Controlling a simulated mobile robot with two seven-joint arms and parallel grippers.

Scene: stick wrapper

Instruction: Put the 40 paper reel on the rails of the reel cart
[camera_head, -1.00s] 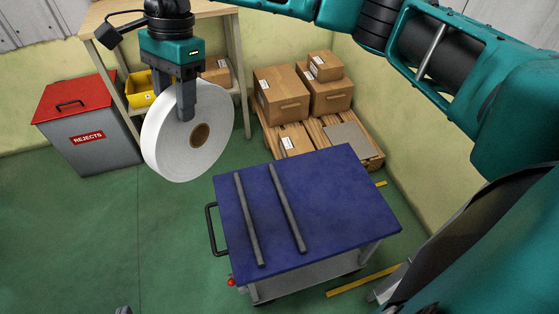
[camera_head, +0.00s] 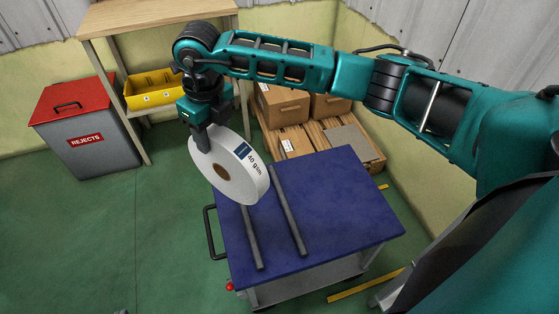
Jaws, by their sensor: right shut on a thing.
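The reel appears above the far left corner of the reel cart (camera_head: 345,205), overlapping the far ends of the rails in the picture. I cannot tell whether it touches them. Two dark parallel rails (camera_head: 288,212) lie on the cart's blue top. My left gripper is not in view.
A grey rejects bin (camera_head: 95,130) with a red lid stands at the left. A wooden shelf (camera_head: 160,18) holds a yellow bin (camera_head: 153,88). Cardboard boxes (camera_head: 283,105) sit on a pallet behind the cart. The cart's right half is bare.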

